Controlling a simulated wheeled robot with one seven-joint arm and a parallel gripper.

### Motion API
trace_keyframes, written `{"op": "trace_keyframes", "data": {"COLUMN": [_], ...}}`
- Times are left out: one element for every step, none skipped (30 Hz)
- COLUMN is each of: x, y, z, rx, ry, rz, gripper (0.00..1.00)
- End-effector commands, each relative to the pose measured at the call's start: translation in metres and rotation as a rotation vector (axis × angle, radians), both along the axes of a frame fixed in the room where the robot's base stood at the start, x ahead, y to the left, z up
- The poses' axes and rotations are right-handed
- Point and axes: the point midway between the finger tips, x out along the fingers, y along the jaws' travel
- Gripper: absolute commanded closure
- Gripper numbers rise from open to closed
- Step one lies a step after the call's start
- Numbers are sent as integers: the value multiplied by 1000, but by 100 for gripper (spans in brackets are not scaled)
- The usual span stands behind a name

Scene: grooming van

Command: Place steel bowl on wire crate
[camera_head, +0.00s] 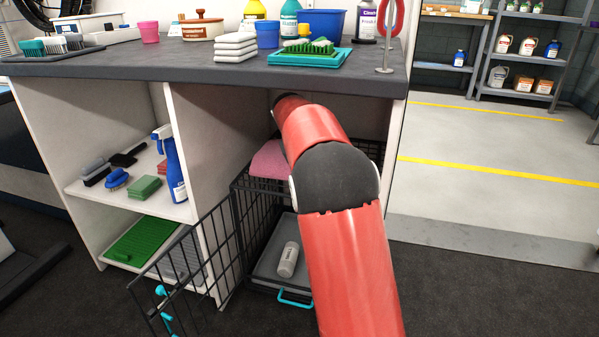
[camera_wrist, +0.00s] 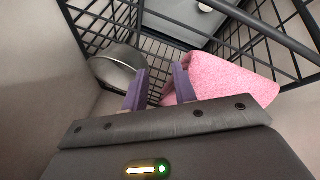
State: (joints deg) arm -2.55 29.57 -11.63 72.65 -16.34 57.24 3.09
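The steel bowl (camera_wrist: 116,66) shows in the wrist view at the left corner of the wire crate (camera_wrist: 165,50). It looks to be resting on the crate's top, though its underside is hidden. My gripper (camera_wrist: 160,72) is open, with a gap between its purple fingers. Its left finger is close beside the bowl's rim; I cannot tell whether they touch. In the head view the black wire crate (camera_head: 243,186) stands under the counter with its door swung open. My red arm reaches in over it and hides the bowl and gripper there.
A folded pink towel (camera_wrist: 228,78) lies on the crate just right of my fingers; it also shows in the head view (camera_head: 269,160). The counter (camera_head: 200,68) is close above my arm. A divider wall (camera_head: 205,130) stands left of the crate.

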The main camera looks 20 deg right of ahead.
Motion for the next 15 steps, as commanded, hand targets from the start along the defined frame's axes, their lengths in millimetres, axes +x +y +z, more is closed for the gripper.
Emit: {"op": "trace_keyframes", "data": {"x": [-8, -13, -18, -21, -24, -28, -31, -33, -35, -36, -38, -39, -39, -40, -40], "y": [10, 15, 21, 25, 29, 33, 36, 38, 41, 42, 44, 45, 45, 46, 46], "z": [0, 0, 0, 1, 0, 0, 0, 0, 0, 0, 0, 0, 0, 0, 0], "rx": [1, 1, 1, 0, 0, 1, 1, 1, 1, 0, 0, 0, 0, 0, 0], "ry": [0, 0, 1, 0, 1, -1, -1, -1, -1, 0, 0, -1, -1, -1, 0], "rz": [3, 4, 2, 2, 3, 2, 2, 2, 2, 0, 0, 0, 0, 0, -1], "gripper": [72, 72, 72, 72, 72, 72, 72, 72, 72, 72, 72, 72, 72, 72, 72]}}
